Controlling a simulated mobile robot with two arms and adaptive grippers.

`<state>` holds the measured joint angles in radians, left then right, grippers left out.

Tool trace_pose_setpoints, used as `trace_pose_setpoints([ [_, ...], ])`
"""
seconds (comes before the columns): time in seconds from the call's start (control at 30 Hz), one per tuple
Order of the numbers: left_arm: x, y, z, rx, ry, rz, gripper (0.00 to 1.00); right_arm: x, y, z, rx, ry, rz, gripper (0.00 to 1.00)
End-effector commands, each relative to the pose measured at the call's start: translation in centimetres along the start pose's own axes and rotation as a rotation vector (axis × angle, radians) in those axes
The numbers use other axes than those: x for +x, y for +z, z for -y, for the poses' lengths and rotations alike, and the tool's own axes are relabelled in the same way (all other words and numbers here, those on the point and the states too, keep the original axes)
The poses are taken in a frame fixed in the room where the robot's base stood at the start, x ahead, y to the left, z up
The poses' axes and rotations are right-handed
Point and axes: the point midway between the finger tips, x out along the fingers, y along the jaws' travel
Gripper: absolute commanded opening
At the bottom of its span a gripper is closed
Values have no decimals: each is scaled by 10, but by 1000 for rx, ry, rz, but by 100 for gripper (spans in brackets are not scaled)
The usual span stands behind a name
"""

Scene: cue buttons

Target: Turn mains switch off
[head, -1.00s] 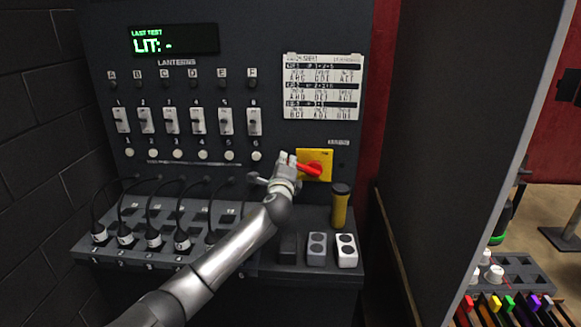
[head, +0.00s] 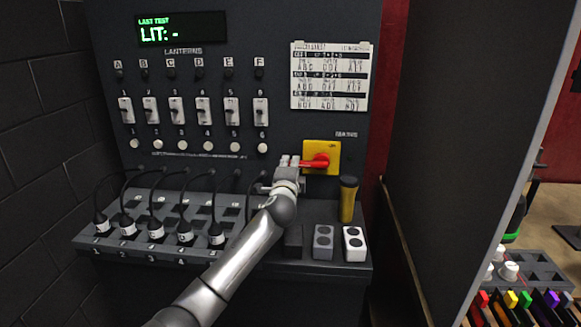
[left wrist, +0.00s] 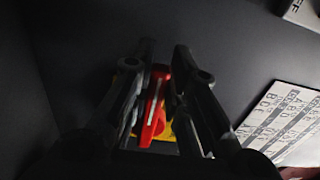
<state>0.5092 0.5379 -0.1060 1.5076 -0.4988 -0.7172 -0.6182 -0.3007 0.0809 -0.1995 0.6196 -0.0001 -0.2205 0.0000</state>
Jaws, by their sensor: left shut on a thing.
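The mains switch is a red rotary handle (head: 318,162) on a yellow plate (head: 333,148), on the right of the dark panel. The handle lies about level, pointing left toward my gripper. My left gripper (head: 289,163) is at the handle's left end and shut on it. In the left wrist view, the red handle (left wrist: 154,108) lies between the two fingers of the left gripper (left wrist: 165,55). The yellow plate is mostly hidden behind the fingers there. My right gripper is not in view.
Lantern switches (head: 176,109) and plugged cables (head: 157,230) lie left of my arm. A yellow-black torch (head: 347,200) and two button boxes (head: 354,244) stand on the ledge under the switch. A printed chart (head: 330,76) hangs above. A dark partition (head: 470,130) stands to the right.

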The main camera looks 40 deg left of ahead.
Motion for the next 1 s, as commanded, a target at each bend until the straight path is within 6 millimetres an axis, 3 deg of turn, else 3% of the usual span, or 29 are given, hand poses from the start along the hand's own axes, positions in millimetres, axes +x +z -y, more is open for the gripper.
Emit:
trace_pose_setpoints([
  [0.2,0,0,-1,-6,3,1,0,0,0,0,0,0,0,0],
  [0.23,0,0,-1,-6,3,1,19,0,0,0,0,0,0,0],
  [0.4,0,0,-1,-4,3,1,38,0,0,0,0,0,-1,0],
  [0.77,-3,0,-1,-2,2,0,38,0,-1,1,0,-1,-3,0],
  [1.0,-27,0,-1,-1,2,-2,38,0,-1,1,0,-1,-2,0],
])
